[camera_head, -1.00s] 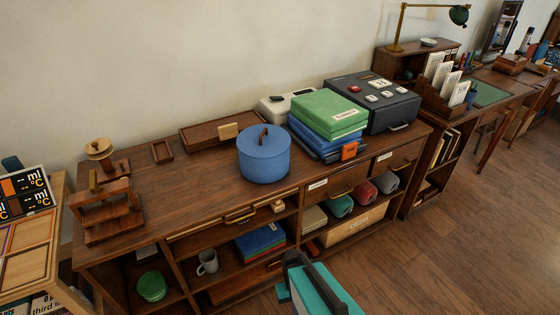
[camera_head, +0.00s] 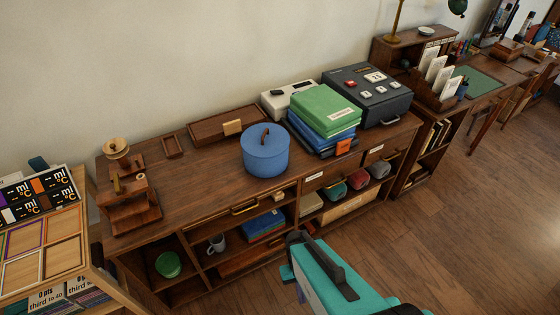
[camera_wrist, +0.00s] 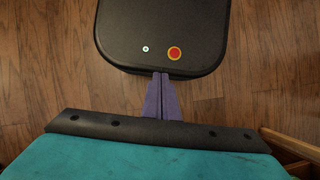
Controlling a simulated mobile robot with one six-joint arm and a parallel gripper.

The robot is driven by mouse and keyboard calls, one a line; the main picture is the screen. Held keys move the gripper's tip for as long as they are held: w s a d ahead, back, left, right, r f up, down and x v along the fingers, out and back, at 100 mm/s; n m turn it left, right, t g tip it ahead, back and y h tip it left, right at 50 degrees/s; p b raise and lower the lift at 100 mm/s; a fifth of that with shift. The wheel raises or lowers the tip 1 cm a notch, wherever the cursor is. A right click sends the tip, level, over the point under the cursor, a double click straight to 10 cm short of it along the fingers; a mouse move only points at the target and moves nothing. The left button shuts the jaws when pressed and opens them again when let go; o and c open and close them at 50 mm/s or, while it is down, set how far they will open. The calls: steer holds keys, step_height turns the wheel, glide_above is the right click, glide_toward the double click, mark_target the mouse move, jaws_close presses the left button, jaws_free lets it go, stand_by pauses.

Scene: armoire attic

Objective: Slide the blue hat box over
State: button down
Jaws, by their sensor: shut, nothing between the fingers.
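The blue hat box (camera_head: 264,156) is a round, lidded box with a dark strap handle on top. It stands upright on the middle of the wooden cabinet top (camera_head: 205,191), left of a stack of green and blue cases. My gripper (camera_wrist: 162,82) shows in the wrist view as two purple fingers pressed together and empty, with the wood floor and my dark base below. In the head view my teal arm is at the bottom right, in front of the cabinet and apart from the hat box.
A green box (camera_head: 325,108) on blue cases and a black case (camera_head: 370,92) stand right of the hat box. A shallow wooden tray (camera_head: 222,126) lies behind it. A wooden device (camera_head: 128,192) stands at the left end. The cabinet top between device and hat box is clear.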

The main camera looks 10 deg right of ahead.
steer(key=s+r+p, duration=0.1)
steer(key=r, duration=0.1)
steer(key=s+r+p, duration=0.1)
steer(key=p, duration=0.1)
steer(key=shift+s+r, duration=0.1)
steer(key=shift+r, duration=0.25)
steer(key=shift+d, duration=0.1)
